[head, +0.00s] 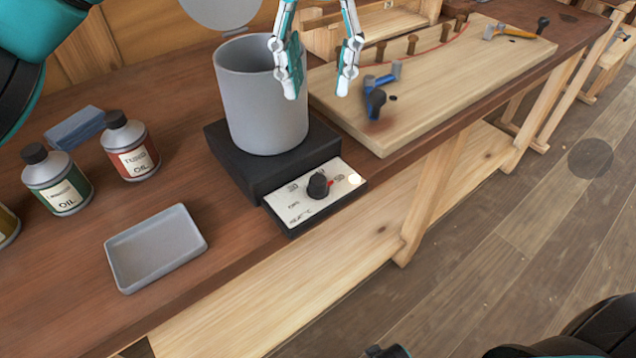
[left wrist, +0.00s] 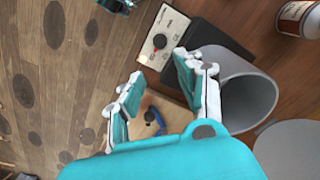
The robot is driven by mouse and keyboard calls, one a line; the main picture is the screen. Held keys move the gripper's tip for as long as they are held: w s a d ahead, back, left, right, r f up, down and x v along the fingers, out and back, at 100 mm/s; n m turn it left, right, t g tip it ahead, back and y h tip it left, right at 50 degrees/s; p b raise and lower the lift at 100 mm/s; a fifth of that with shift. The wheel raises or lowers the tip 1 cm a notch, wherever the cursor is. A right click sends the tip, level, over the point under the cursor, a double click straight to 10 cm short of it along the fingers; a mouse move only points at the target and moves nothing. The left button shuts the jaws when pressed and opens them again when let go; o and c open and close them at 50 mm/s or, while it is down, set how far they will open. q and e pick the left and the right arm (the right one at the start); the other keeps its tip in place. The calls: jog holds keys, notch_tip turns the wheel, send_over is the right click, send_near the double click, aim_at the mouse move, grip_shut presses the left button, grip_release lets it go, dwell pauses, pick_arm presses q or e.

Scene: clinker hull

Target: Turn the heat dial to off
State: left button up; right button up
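The heat dial (head: 318,186) is a black knob with a red mark, on a pale panel (head: 292,210) at the front of a black heater base (head: 232,165). Its red mark faces the right side of the panel; the small lettering is hard to read. The dial also shows in the left wrist view (left wrist: 159,41). My left gripper (head: 318,88) is open and empty, fingers pointing down, above and behind the dial, beside the pot's right rim. It also shows in the left wrist view (left wrist: 158,72), apart from the dial.
A grey pot (head: 262,105) stands on the heater base. A board (head: 440,85) with pegs and a blue tool (head: 375,95) lies to the right. A grey tray (head: 155,248) and oil cans (head: 130,148) are left. The bench's front edge is close to the panel.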

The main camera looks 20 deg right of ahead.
aim_at(318, 179)
pick_arm(q)
notch_tip(318, 179, down, 15)
jog(key=b, duration=0.3)
jog(key=shift+f, duration=0.65)
pick_arm(e)
jog(key=w+r, duration=0.4)
jog(key=r, duration=0.6)
jog(key=shift+w+a+r+t, duration=0.15)
jog(key=shift+w+a+t, duration=0.05)
jog(key=shift+a+t, duration=0.1)
pick_arm(q)
jog(key=shift+c, duration=0.3)
grip_shut()
